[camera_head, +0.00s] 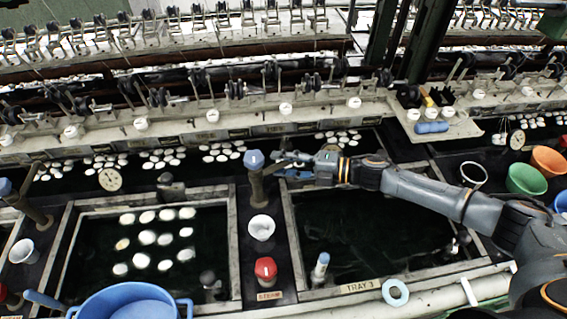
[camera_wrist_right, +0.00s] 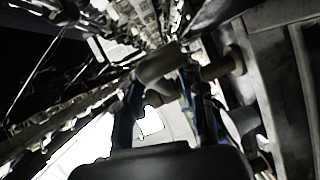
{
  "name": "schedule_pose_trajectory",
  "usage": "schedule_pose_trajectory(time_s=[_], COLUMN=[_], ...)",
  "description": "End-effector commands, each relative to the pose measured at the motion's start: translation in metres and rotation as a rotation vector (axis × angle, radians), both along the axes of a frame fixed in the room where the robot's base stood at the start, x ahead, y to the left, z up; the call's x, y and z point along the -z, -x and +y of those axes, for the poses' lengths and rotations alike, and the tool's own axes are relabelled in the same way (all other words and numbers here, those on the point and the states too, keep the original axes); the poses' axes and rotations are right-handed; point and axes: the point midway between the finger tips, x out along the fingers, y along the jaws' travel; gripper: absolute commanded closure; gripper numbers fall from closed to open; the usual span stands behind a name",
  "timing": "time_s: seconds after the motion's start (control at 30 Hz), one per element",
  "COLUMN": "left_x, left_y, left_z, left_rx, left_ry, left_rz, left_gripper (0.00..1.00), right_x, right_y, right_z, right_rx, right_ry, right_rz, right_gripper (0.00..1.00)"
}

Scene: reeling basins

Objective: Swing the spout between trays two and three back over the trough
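The spout post (camera_head: 257,187) between tray two and the tray labelled TRAY 3 stands upright with a blue knob (camera_head: 254,159) on top. A short dark spout pipe leaves it near the knob, partly hidden by my gripper. My right gripper (camera_head: 284,165) reaches in from the right beside the post, its fingers apart and pointing left. My left gripper is not in view.
Tray two (camera_head: 235,255) holds several white cocoons; tray three (camera_head: 290,225) shows dark water. A white cup (camera_head: 261,228) and red knob (camera_head: 265,268) stand between them. A blue basin (camera_head: 130,303) is at front left. Green (camera_head: 527,179) and orange (camera_head: 549,160) bowls are at right.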

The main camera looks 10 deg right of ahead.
Motion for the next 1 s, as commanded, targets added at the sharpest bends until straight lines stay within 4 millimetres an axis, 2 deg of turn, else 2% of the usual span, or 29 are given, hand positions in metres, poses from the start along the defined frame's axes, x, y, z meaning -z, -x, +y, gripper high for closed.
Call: schedule_pose_trajectory(time_s=[0.17, 0.27, 0.7, 0.83, 1.0], left_x=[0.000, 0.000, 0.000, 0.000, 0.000], left_y=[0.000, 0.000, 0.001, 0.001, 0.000], left_z=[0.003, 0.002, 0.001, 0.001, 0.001], left_rx=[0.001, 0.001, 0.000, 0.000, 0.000], left_ry=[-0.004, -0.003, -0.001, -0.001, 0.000], left_rz=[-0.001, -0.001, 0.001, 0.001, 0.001], left_gripper=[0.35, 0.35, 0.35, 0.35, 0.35], right_x=[0.000, -0.001, -0.012, -0.015, -0.016], right_y=[0.001, 0.004, 0.042, 0.049, 0.052], right_z=[-0.002, -0.010, -0.087, -0.101, -0.107], right_rx=[0.001, 0.003, 0.002, 0.001, 0.000], right_ry=[0.000, 0.001, 0.003, 0.000, 0.000], right_rz=[0.000, 0.000, 0.002, 0.002, 0.000], right_gripper=[0.61, 0.61, 0.61, 0.61, 0.61])
